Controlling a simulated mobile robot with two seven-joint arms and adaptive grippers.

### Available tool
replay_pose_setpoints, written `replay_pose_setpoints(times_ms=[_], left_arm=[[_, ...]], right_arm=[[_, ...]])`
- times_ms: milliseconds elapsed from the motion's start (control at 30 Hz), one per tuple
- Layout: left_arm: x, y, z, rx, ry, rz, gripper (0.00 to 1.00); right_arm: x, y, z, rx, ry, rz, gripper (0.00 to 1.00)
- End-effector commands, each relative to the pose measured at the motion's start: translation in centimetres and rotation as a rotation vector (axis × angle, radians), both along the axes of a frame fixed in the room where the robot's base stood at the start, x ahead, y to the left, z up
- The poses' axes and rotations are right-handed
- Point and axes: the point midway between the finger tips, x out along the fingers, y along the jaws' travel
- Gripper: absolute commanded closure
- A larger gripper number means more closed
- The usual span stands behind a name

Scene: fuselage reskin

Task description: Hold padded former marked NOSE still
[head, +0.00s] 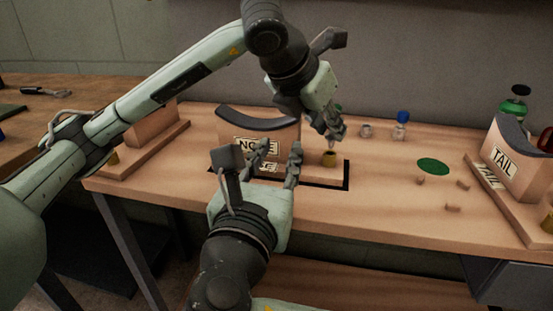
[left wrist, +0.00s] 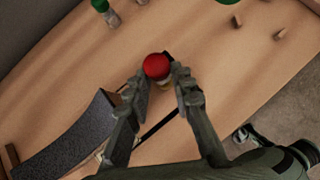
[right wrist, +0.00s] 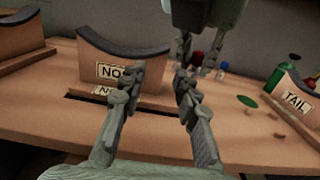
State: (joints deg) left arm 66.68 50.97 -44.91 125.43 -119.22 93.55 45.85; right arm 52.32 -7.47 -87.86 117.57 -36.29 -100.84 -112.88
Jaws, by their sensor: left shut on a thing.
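The padded former marked NOSE (head: 226,127) stands upright on the table, a wooden block with a dark curved pad on top. It also shows in the right wrist view (right wrist: 93,61). My right gripper (head: 279,150) is open in front of the former's right part, its fingers apart with nothing seen between them. Whether a fingertip touches the former I cannot tell. My left gripper (head: 332,136) is beyond it, to the right of the former, shut on a red-topped thing (left wrist: 157,66). The lower part of that thing is mostly hidden by the fingers.
The TAIL former (head: 513,160) stands at the right. A blue-capped bottle (head: 402,125), a green disc (head: 433,166) and small wooden pieces (head: 453,208) lie between. Another former (head: 152,122) stands at the left.

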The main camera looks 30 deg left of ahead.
Motion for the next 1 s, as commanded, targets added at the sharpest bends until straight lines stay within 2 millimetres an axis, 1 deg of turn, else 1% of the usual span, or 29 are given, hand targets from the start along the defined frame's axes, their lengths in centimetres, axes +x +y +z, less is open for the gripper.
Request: replay_pose_setpoints(times_ms=[33, 300, 400, 500, 700, 967, 1000], left_arm=[[0.0, 0.0, 0.0, 0.000, 0.000, 0.000, 1.00], [0.0, 0.0, 0.0, 0.000, 0.000, 0.000, 1.00], [0.0, 0.0, 0.0, 0.000, 0.000, 0.000, 1.00], [0.0, 0.0, 0.0, 0.000, 0.000, 0.000, 1.00], [0.0, 0.0, 0.0, 0.000, 0.000, 0.000, 1.00], [0.0, 0.0, 0.0, 0.000, 0.000, 0.000, 1.00], [0.0, 0.0, 0.0, 0.000, 0.000, 0.000, 1.00]], right_arm=[[1.0, 0.1, 0.0, -0.002, -0.002, -0.004, 0.69], [6.0, 1.6, 0.0, 0.001, 0.000, -0.004, 0.69], [7.5, 2.0, 0.0, 0.003, 0.002, -0.004, 0.69], [8.6, 2.4, 0.0, 0.002, 0.002, -0.003, 0.69], [9.8, 2.7, 0.0, 0.004, 0.003, -0.001, 0.69], [9.9, 2.8, 0.0, 0.004, 0.003, -0.001, 0.69], [9.9, 2.8, 0.0, 0.004, 0.003, -0.001, 0.73]])
